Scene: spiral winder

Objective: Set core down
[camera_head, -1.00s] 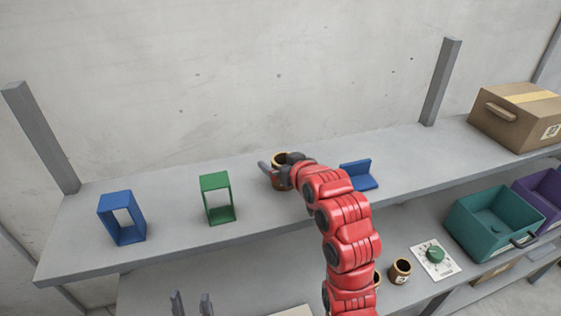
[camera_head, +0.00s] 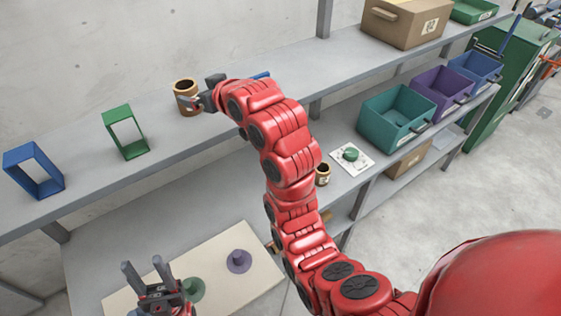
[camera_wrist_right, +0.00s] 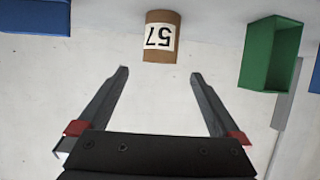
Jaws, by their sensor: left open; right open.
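The brown core (camera_head: 187,97) stands upright on the upper shelf, its dark hollow top showing. In the right wrist view the core (camera_wrist_right: 162,22) appears upside down with a white label reading 57, just beyond the fingertips. My right gripper (camera_head: 206,96) is open, empty, and just right of the core in the head view; in the wrist view its fingers (camera_wrist_right: 159,73) are spread with a gap before the core. My left gripper (camera_head: 144,268) is open and empty at the lower left, over the pale board.
A green frame (camera_head: 107,132) and a blue frame (camera_head: 12,172) stand left of the core. A pale board (camera_head: 265,277) with a purple spool piece (camera_head: 238,261) lies below. A small brown cup (camera_head: 323,181), dial plate (camera_head: 367,164) and teal bin (camera_head: 385,137) sit right on the lower shelf.

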